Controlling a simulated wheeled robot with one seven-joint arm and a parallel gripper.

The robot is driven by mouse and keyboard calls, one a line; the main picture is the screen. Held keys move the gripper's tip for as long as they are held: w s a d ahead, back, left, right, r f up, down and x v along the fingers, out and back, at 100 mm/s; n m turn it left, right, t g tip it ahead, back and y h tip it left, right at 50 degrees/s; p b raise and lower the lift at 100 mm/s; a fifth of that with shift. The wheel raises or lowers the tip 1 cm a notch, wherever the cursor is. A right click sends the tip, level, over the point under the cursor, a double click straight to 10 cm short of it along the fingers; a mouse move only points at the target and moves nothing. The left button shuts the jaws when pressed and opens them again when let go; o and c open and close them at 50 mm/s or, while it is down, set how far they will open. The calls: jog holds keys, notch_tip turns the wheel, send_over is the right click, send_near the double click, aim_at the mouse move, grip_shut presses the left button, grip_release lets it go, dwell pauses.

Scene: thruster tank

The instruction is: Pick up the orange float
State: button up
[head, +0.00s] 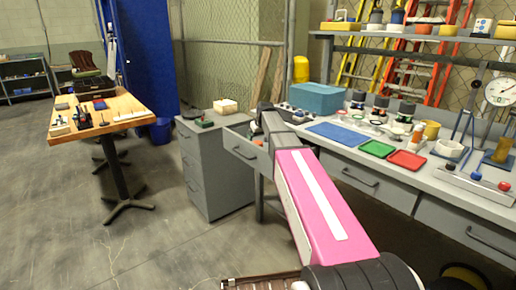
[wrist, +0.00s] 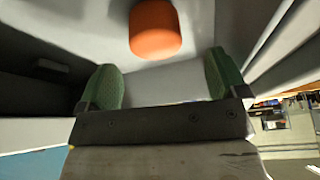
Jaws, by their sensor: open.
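The orange float (wrist: 155,28) shows in the wrist view at the top centre, a rounded orange block on a pale surface inside what looks like a drawer. My gripper (wrist: 163,82) is open, with its two green-padded fingers apart and nothing between them. The float lies beyond the fingertips, roughly in line with the gap and apart from both pads. In the head view a small orange patch (head: 258,142) shows in the open grey drawer (head: 243,151) beside my arm; it is likely the float, mostly hidden. My gripper's fingers are hard to make out there.
Drawer walls lie close around my gripper. A grey drawer cabinet (head: 213,172) stands to the left. The workbench on the right holds a teal box (head: 318,99), a blue mat (head: 345,133), a green tray (head: 377,149) and a red tray (head: 407,160).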

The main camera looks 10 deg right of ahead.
aim_at(258, 143)
jog(key=shift+x, duration=2.6)
jog(key=shift+d, duration=0.25)
jog(key=c, duration=1)
